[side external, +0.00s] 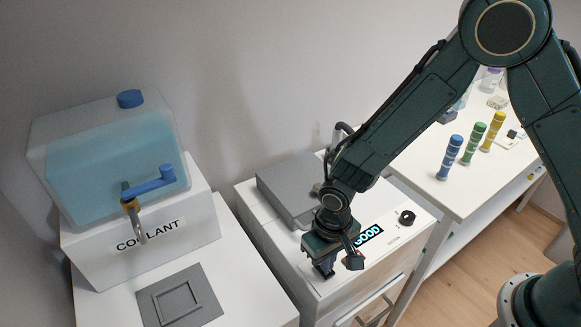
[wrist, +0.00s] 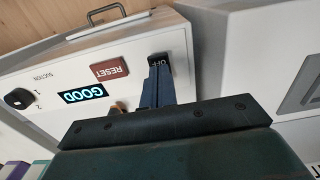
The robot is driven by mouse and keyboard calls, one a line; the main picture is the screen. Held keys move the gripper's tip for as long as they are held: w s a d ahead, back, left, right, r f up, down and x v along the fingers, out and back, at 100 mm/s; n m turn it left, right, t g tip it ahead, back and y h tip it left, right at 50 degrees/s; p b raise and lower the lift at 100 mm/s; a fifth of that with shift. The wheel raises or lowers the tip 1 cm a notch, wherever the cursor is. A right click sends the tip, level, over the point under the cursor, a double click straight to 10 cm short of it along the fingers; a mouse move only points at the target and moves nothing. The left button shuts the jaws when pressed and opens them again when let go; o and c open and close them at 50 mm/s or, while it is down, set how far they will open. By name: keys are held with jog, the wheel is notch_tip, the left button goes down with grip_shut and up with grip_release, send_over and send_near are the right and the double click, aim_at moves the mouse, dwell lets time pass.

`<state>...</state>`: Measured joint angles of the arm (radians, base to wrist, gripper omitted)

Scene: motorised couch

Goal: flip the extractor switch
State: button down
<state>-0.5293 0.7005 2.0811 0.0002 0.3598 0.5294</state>
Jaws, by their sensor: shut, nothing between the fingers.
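The likely extractor switch (wrist: 161,59) is a small dark piece marked OFF on the white unit's panel in the wrist view. My gripper (wrist: 158,72) is shut and empty, with its fingertips right at the lower side of this switch and covering part of it. I cannot tell whether they touch it. In the side external view my gripper (side external: 325,270) points down at the front part of the white unit (side external: 275,240); there the switch is hidden behind the gripper.
Near the switch are a red RESET button (wrist: 109,70), a lit GOOD display (wrist: 83,94) and a black suction knob (wrist: 18,98). A grey box (side external: 290,185) lies on the unit. A coolant tank (side external: 105,160) stands left; a table with coloured stacks (side external: 472,145) stands right.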

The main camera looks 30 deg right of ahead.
jog(key=shift+r, duration=3.15)
jog(key=s+d+r+t, duration=0.1)
jog(key=s+d+r, duration=0.1)
jog(key=d+r, duration=0.45)
jog(key=s+d+r+t, duration=0.1)
jog(key=d+r, duration=0.3)
jog(key=r, duration=0.6)
jog(key=s+d+r+t, duration=0.1)
jog(key=s+d+r, duration=0.3)
jog(key=s, duration=0.2)
jog(key=s+d+r+t, duration=0.2)
jog(key=s+d+r, duration=0.1)
jog(key=s+d, duration=0.2)
jog(key=shift+s+d+r+t, duration=0.3)
jog(key=shift+s+r, duration=0.1)
jog(key=shift+s, duration=0.8)
jog(key=shift+w+a, duration=0.1)
jog(key=shift+w, duration=0.1)
